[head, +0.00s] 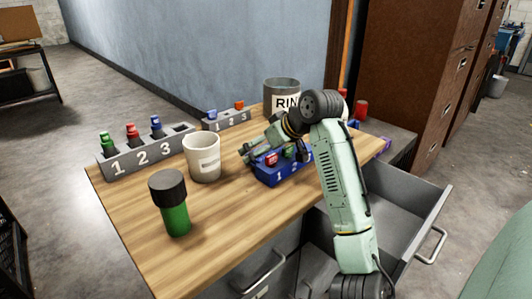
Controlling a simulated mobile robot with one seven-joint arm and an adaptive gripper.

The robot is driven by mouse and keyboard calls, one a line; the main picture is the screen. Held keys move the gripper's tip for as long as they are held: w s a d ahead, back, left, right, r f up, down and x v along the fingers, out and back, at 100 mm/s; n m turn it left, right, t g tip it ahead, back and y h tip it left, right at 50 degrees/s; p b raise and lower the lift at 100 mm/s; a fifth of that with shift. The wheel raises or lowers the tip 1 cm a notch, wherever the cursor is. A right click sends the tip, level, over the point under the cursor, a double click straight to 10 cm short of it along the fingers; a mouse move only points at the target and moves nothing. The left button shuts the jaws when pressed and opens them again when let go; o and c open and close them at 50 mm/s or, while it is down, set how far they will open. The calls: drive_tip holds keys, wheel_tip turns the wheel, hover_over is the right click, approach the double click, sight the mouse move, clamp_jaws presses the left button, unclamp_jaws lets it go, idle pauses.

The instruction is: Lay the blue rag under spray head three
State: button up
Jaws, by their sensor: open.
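My gripper (250,154) is open, just above the left end of a blue block (282,180) numbered 1 and 2, with red and green pieces on top. My arm hides the block's right end. A large grey rack (150,153) numbered 1, 2, 3 holds green, red and blue capped pieces at the back left. A smaller grey rack (232,121), also numbered 1 to 3, holds a blue and an orange piece. I cannot tell which of these is spray head three. I cannot make out the blue rag for certain.
A pale labelled cup (203,158) and a green bottle with a black cap (174,211) stand left of the blue block. A grey tin (281,97) stands at the back. A drawer (407,212) hangs open at the right.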

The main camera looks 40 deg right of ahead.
drive_tip(key=shift+c, duration=0.4)
drive_tip(key=shift+r, duration=0.1)
drive_tip(key=c, duration=0.8)
